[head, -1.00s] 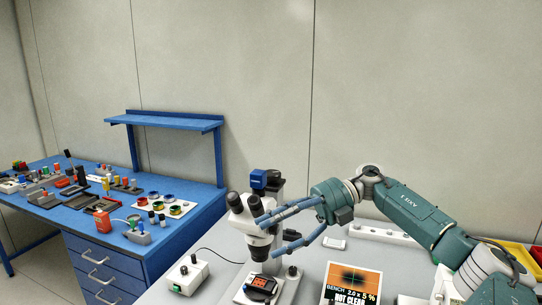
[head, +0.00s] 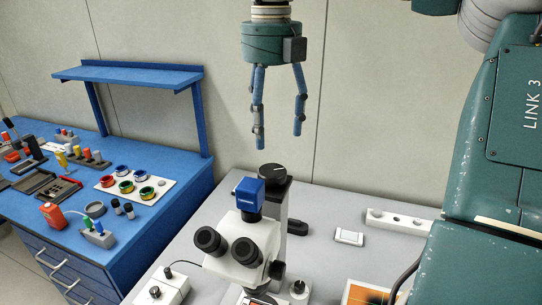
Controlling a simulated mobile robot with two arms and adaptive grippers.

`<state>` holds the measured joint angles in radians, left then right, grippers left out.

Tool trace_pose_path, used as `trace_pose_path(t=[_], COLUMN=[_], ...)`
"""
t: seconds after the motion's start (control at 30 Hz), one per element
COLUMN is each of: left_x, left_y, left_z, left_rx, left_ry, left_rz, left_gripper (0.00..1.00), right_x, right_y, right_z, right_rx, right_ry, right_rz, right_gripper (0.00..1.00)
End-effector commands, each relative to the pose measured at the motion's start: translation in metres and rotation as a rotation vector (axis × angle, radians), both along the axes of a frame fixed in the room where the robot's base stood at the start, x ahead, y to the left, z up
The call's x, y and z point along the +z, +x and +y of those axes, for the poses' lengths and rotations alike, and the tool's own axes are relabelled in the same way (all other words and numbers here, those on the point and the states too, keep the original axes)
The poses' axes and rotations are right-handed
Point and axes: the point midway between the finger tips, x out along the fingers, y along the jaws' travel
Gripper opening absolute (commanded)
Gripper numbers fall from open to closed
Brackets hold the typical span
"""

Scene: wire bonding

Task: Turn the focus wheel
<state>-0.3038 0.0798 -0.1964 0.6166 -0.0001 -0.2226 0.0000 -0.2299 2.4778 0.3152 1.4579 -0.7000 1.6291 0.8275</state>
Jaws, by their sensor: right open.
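The microscope (head: 240,238) stands on the grey bench, with two black eyepieces facing me and a blue camera block (head: 249,194) on its head. Behind the head rises a dark post with a round black cap (head: 272,172) on top. A dark knob (head: 297,227) sticks out on the post's right side; it looks like the focus wheel, but I cannot be sure. My right gripper (head: 278,139) hangs fingers down above the post, open and empty, apart from the microscope. My left gripper is out of view.
A control box (head: 160,288) with a cable stands at the front left of the grey bench (head: 330,262). A small white block (head: 349,237) and a white rail (head: 399,221) lie right of the microscope. My right arm fills the right side. A blue workbench (head: 165,161) is at left.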

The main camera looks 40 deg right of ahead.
Motion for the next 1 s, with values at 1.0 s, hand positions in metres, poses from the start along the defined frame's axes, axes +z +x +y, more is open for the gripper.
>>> trace_pose_path(t=[1.0], left_x=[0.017], left_y=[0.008], left_z=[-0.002], left_rx=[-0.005], left_ry=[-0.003], left_rz=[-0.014], left_gripper=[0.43], right_x=[-0.088], right_y=[-0.001], right_z=[0.0], right_rx=[0.0], right_ry=[0.005], right_rz=[-0.002], right_gripper=[0.4])
